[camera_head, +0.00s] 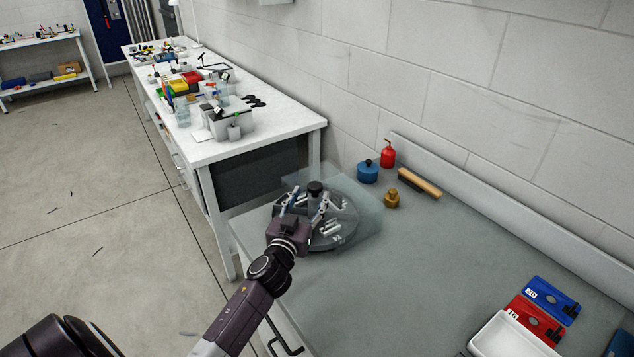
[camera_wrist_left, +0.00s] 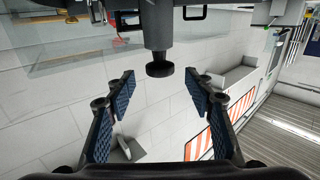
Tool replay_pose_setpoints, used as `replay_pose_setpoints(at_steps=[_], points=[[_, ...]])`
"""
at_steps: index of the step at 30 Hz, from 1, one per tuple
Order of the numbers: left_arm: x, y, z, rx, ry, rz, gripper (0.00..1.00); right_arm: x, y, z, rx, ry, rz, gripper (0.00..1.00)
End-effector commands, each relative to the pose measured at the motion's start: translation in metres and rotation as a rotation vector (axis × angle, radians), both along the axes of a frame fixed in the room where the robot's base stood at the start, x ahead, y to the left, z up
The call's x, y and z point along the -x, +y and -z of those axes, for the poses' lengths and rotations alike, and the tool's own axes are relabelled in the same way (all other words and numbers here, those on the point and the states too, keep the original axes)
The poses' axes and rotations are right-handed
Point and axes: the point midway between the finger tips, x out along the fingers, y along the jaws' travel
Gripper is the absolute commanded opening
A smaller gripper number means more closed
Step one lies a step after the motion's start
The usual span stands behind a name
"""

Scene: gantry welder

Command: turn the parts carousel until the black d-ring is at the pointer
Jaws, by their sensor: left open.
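The parts carousel (camera_head: 345,232) is a round grey tray with pale parts in its compartments, on the near-left part of the grey bench. A black knob (camera_head: 315,187) stands up at its middle on a post. My left gripper (camera_head: 306,197) is at the carousel, its fingers open on either side of the knob in the picture. In the left wrist view the knob (camera_wrist_left: 159,69) hangs between the two open fingers, with no clear contact. I cannot make out the black d-ring or the pointer; my gripper hides part of the tray. My right gripper is not in view.
Behind the carousel stand a blue lidded pot (camera_head: 368,172), a brass-coloured piece (camera_head: 391,198), a red bottle (camera_head: 388,154) and a brush (camera_head: 420,183). Blue (camera_head: 552,300) and red (camera_head: 533,321) boxes and a white tray (camera_head: 508,338) lie at right. The bench middle is clear.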

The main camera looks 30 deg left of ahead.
Motion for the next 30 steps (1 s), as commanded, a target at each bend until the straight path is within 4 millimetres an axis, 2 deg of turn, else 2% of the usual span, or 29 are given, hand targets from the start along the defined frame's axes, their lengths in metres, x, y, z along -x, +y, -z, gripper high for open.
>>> replay_pose_setpoints(at_steps=[3, 7, 11, 18, 24, 30], points=[[-0.019, 0.006, -0.002, 0.000, -0.001, -0.001, 0.49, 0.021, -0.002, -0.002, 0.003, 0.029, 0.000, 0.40], [-0.035, 0.010, -0.002, 0.000, -0.001, -0.001, 0.49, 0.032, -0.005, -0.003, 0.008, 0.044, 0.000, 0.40], [-0.047, 0.014, -0.001, 0.000, 0.000, -0.002, 0.49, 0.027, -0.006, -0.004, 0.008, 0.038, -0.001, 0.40], [-0.055, 0.016, 0.000, -0.001, 0.000, -0.001, 0.49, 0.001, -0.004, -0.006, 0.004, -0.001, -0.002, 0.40], [-0.055, 0.016, 0.000, -0.001, 0.000, -0.001, 0.49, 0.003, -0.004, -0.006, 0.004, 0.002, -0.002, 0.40], [-0.055, 0.016, 0.000, -0.001, 0.000, -0.001, 0.27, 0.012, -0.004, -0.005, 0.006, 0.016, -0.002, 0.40]])
